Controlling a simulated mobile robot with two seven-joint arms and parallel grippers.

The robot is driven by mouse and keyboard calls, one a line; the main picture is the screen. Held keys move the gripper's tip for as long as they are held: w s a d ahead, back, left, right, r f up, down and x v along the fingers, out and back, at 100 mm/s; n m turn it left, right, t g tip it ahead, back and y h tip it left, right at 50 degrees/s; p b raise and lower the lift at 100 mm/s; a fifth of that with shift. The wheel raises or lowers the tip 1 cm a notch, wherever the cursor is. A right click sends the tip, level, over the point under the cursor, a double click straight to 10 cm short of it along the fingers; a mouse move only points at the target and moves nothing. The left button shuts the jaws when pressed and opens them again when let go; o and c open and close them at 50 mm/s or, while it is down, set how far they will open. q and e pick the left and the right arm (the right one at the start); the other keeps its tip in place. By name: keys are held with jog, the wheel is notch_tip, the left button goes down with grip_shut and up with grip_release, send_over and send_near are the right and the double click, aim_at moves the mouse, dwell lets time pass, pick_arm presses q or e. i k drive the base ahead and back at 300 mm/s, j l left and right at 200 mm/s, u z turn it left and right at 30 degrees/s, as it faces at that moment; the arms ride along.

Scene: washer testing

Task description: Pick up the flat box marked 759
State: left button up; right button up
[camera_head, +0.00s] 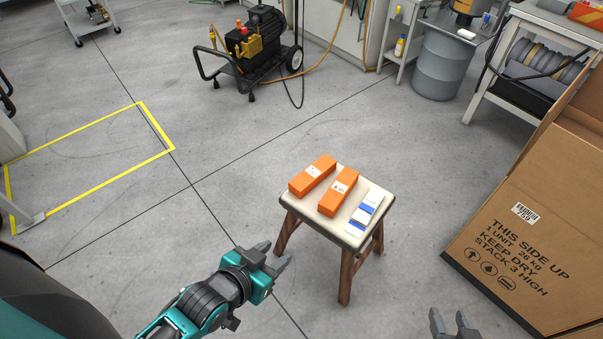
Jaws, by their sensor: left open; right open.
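Two orange boxes lie on a small stool (350,238): one at the left (306,180) and one in the middle (334,200). Each has a small white label, too small to read. White flat boxes with blue bands (369,206) lie beside them near the stool's right edge; I cannot tell exactly how many or read any marking. My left gripper (277,256) is open and empty, left of and nearer than the stool. My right gripper (455,322) is open at the bottom edge, right of the stool and apart from it; its arm is out of view.
A large cardboard carton (480,245) with a barcode label stands at the right. A compressor (255,48) with a cable and hose, a grey drum (441,65) and a shelf unit (498,65) stand behind. Yellow floor lines (160,137) mark the left. Floor around the stool is mostly clear.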

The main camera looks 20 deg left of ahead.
aim_at(307, 181)
jog(key=j+z, duration=0.15)
jog(key=j, duration=0.75)
jog(key=k+j+z, duration=0.2)
jog(key=j, duration=0.7)
jog(key=i+j+z, duration=0.1)
jog(key=j, duration=0.35)
jog(key=i+j+z, duration=0.1)
jog(key=j, duration=0.4)
jog(key=i+j+z, duration=0.1)
jog(key=i+j, duration=0.15)
jog(key=j, duration=0.15)
jog(key=i+j+z, duration=0.1)
jog(key=i+j, duration=0.15)
jog(key=j, duration=0.2)
jog(key=i+j+z, duration=0.1)
jog(key=i+j, duration=0.15)
jog(key=i, duration=0.1)
